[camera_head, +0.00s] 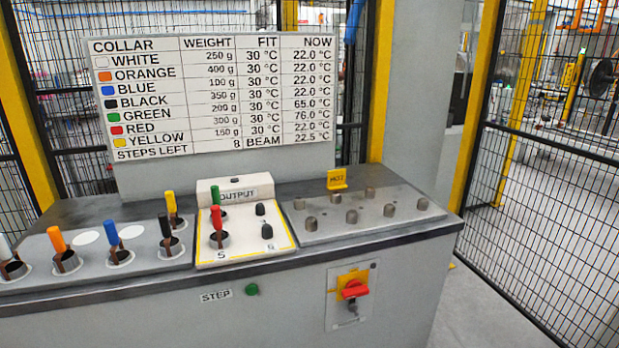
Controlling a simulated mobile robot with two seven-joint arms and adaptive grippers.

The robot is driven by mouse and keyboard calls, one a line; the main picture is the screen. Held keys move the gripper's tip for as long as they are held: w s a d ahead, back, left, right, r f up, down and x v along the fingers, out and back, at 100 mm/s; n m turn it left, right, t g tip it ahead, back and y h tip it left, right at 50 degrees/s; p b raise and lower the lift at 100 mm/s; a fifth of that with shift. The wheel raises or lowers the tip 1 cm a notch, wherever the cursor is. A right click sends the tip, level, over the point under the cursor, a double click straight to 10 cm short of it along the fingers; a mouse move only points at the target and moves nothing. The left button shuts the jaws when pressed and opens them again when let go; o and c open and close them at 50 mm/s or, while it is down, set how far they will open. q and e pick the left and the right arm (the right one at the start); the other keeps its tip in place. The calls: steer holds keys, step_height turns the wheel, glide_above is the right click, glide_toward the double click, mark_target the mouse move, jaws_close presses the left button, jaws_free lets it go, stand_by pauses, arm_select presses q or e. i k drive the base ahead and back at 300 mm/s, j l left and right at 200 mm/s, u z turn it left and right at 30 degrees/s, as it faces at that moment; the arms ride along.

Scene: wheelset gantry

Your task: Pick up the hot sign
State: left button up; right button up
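The hot sign (337,180) is a small yellow tag marked HOT. It stands upright near the back edge of the grey console top, behind the metal plate with several round studs. It is to the right of the white OUTPUT box. Nothing covers it in this view. Neither of my grippers shows in the head view.
The OUTPUT box (236,189) holds a green and a red handle. Several coloured handles, such as the orange one (57,239), stand at the left. A board (215,98) lists collar temperatures behind. A red switch (354,289) is on the front. Mesh fencing (556,190) stands right.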

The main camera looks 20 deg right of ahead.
mark_target(335, 179)
steer(key=z, duration=0.9)
